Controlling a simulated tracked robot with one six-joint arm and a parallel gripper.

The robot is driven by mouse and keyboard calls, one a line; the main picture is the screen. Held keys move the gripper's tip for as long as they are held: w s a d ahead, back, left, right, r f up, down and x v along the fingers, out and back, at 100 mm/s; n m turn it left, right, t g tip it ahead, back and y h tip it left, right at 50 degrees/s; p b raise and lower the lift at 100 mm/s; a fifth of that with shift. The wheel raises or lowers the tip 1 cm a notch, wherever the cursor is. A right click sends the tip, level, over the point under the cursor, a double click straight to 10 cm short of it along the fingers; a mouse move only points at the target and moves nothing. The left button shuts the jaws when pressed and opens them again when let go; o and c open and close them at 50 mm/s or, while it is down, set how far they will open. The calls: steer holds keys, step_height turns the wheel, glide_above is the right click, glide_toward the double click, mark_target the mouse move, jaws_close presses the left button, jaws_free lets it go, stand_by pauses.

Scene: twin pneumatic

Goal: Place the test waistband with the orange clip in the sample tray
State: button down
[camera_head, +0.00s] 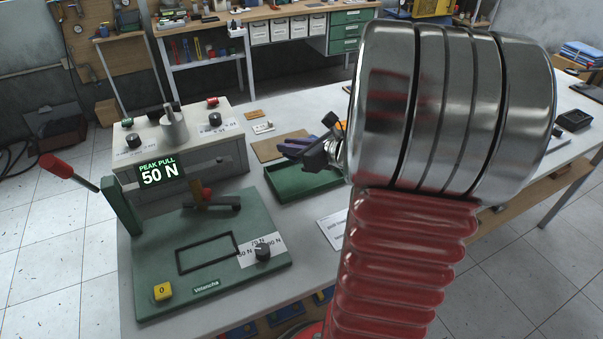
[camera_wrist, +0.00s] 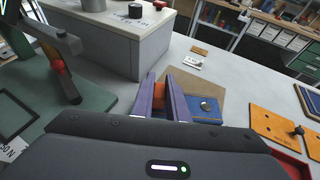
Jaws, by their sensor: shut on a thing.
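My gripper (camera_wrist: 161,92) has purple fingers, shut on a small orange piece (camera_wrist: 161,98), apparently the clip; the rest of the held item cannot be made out. In the head view the gripper (camera_head: 284,148) reaches left, over the gap between the brown mat and the green tray. The green open tray (camera_head: 300,184), apparently the sample tray, looks empty where it shows; my arm hides its right end. The held piece is hidden in the head view. Whether it touches the surface below, I cannot tell.
A brown mat (camera_head: 272,149) lies behind the tray. The green test rig (camera_head: 215,285), with its grey box (camera_head: 225,155) reading 50 N, stands left.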

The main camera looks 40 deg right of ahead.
steer(key=shift+f, duration=0.1)
glide_above(292, 182)
steer(key=shift+f, duration=2.85)
steer(key=shift+f, duration=0.1)
steer(key=shift+f, duration=2)
steer(key=c, duration=1.7)
jaws_free()
steer(key=shift+c, duration=0.2)
